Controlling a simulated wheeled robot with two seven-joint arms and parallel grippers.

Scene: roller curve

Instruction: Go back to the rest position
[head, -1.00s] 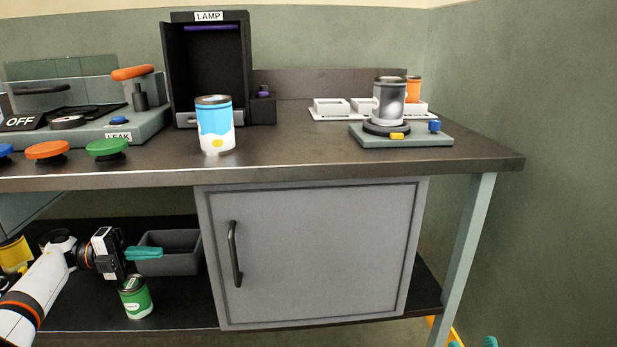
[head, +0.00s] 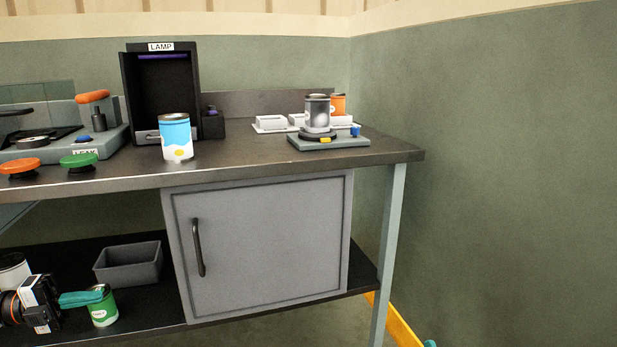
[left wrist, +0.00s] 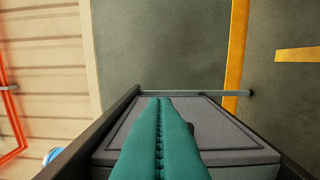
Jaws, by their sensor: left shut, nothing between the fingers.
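My left gripper (head: 101,295) is low at the left in the head view, in front of the lower shelf. Its teal fingers are shut and empty. The fingertips overlap the upper left of a green can (head: 104,312) in the picture; I cannot tell whether they touch it. In the left wrist view the closed teal fingers (left wrist: 160,102) point toward a grey cabinet, with nothing between them. A small teal tip (head: 430,343) at the bottom edge of the head view may be my right gripper; the rest is out of frame.
A workbench (head: 250,165) carries a blue-and-white can (head: 175,138), a lamp box (head: 162,90) and a silver can (head: 317,112) on a grey device. Below are a cabinet door (head: 260,245) and a grey bin (head: 130,264). Bare wall and floor are at right.

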